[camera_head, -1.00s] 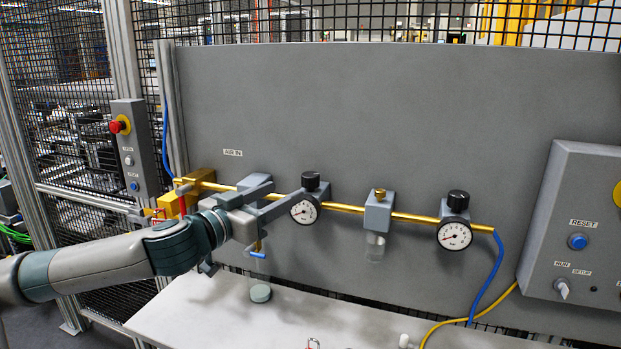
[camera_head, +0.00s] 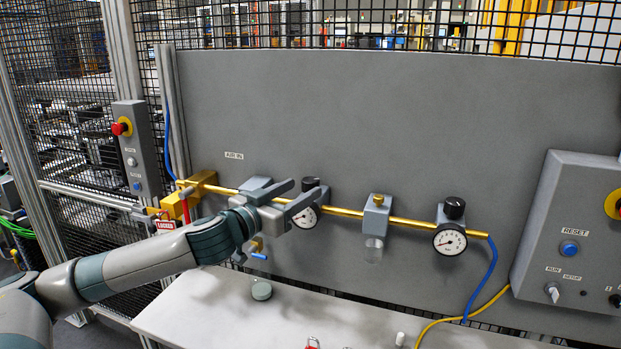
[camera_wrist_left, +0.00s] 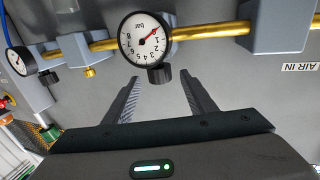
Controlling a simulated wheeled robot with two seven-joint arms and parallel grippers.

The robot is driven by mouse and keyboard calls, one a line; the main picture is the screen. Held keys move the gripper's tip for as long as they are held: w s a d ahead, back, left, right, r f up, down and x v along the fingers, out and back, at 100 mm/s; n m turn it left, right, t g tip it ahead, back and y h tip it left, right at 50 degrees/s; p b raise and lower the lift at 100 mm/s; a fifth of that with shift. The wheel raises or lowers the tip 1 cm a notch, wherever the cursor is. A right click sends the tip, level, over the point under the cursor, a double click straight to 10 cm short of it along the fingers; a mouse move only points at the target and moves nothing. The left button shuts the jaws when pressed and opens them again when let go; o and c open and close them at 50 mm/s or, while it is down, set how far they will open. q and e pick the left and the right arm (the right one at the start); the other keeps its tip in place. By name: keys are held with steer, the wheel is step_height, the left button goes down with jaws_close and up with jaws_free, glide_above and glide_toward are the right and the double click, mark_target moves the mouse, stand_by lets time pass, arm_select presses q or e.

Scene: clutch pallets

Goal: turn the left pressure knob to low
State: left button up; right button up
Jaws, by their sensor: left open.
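The left pressure knob (camera_head: 310,187) is a black cap on the left regulator, above its round white gauge (camera_head: 304,216). In the left wrist view the picture is turned over, so the knob (camera_wrist_left: 160,75) hangs below the gauge (camera_wrist_left: 143,38). The gauge's red needle points near 1 bar. My left gripper (camera_head: 307,190) is open at the knob. In the left wrist view its two fingertips (camera_wrist_left: 161,78) lie on either side of the knob, with gaps visible. The head view partly hides the regulator behind a finger. My right gripper is not in view.
A brass pipe (camera_head: 343,212) runs along the grey panel (camera_head: 400,110). A filter (camera_head: 376,215) and a second regulator knob (camera_head: 454,208) stand to the right. A red tag (camera_head: 166,226) hangs at the left valve. A pale table (camera_head: 215,310) lies below.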

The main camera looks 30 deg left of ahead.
mark_target(305, 186)
arm_select(q)
steer(key=w+p, duration=0.1)
steer(key=w, duration=0.2)
steer(key=shift+w+d+r+p, duration=0.1)
steer(key=shift+w+r+p, duration=0.1)
steer(key=shift+p, duration=0.1)
steer(key=shift+w+f+p, duration=0.15)
steer(key=shift+w+p, duration=0.2)
steer(key=shift+w, duration=0.5)
steer(key=c, duration=1)
